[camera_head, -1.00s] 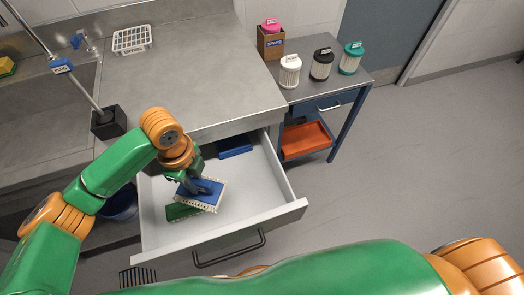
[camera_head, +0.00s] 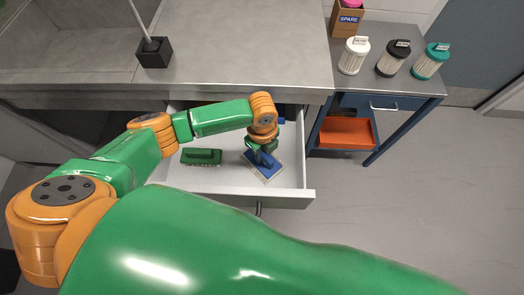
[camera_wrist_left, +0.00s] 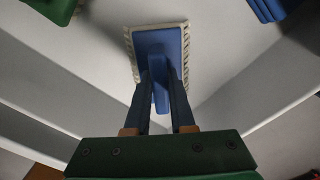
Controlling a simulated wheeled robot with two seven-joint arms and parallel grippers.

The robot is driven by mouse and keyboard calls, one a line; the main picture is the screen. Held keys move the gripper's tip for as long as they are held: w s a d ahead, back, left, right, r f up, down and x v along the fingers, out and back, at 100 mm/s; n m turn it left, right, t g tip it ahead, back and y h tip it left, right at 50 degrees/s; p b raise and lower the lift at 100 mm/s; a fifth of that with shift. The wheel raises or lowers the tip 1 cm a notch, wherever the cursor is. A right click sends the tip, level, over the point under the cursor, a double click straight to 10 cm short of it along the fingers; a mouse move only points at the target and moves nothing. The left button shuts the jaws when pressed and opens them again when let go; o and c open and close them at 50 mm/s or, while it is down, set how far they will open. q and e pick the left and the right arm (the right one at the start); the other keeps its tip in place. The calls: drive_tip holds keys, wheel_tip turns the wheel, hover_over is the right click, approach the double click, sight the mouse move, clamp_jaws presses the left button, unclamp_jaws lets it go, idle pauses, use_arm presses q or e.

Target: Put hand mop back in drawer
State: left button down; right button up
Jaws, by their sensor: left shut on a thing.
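The hand mop, a blue rectangular pad with a pale fringe (camera_head: 266,172), is inside the open white drawer (camera_head: 232,194), toward its right side. It also shows in the left wrist view (camera_wrist_left: 158,43). My left gripper (camera_head: 263,157) reaches down into the drawer and is shut on the mop's blue handle, with a finger on each side (camera_wrist_left: 160,88). I cannot tell whether the pad touches the drawer floor. My right gripper is not in view.
A green hand mop (camera_head: 201,157) lies in the drawer to the left. A blue item (camera_wrist_left: 268,8) lies at the back right, mostly hidden in the head view. Right of the counter (camera_head: 240,60), a blue cart (camera_head: 396,84) holds several filter canisters and an orange tray (camera_head: 346,132).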

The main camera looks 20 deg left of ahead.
use_arm(q)
drive_tip(key=shift+f, duration=0.15)
drive_tip(key=c, duration=0.9)
unclamp_jaws()
drive_tip(key=shift+c, duration=0.2)
drive_tip(key=shift+o, duration=0.9)
wheel_tip(320, 180, up, 12)
drive_tip(key=p, duration=0.1)
drive_tip(key=shift+r, duration=0.2)
